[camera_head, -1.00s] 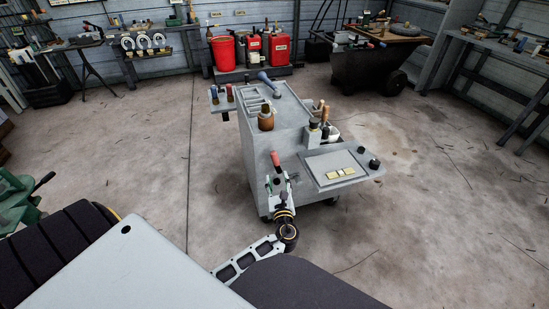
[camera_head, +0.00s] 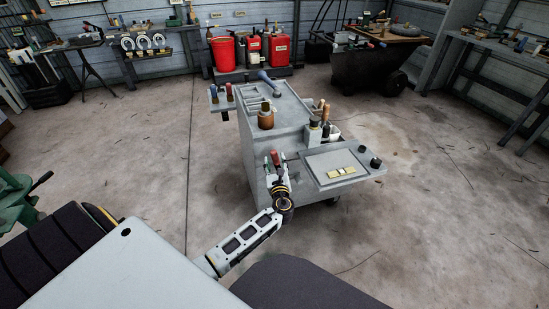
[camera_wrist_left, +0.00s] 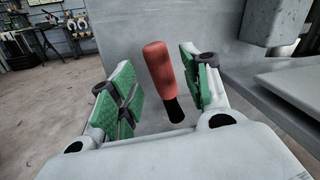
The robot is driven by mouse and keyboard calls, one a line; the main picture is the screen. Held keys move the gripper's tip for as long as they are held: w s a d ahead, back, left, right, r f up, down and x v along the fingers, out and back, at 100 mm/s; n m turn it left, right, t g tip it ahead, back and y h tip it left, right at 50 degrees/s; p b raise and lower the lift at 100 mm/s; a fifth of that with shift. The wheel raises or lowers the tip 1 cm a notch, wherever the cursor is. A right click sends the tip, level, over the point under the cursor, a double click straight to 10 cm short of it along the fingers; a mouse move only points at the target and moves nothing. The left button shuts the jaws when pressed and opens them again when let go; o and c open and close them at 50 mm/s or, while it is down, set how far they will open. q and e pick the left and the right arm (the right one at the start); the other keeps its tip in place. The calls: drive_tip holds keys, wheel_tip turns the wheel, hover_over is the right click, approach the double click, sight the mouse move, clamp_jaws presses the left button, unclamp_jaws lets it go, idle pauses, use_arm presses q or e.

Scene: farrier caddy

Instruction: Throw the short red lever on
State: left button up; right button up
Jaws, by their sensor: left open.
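The short red lever (camera_head: 275,157) sticks up from the near side of the grey caddy (camera_head: 254,150). In the left wrist view the lever (camera_wrist_left: 160,68) has a red grip on a black stem and leans a little to the upper left. My left gripper (camera_head: 274,166) is open, with its green-padded fingers on either side of the lever. In the wrist view a gap shows between the lever and each finger, narrower at the right finger. My right gripper is not in view.
A side shelf with a flat panel (camera_head: 331,163) and black knobs (camera_head: 375,163) juts out right of the lever. The floor around the caddy is clear.

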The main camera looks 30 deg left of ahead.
sight(275, 158)
use_arm(q)
drive_tip(key=x, duration=0.3)
drive_tip(key=shift+w+a+b, duration=0.2)
drive_tip(key=shift+b, duration=0.1)
drive_tip(key=shift+w+a, duration=0.3)
drive_tip(key=shift+w, duration=0.05)
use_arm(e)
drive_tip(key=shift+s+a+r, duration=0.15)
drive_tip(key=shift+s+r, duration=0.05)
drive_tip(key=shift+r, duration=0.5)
use_arm(q)
drive_tip(key=c, duration=0.5)
clamp_jaws()
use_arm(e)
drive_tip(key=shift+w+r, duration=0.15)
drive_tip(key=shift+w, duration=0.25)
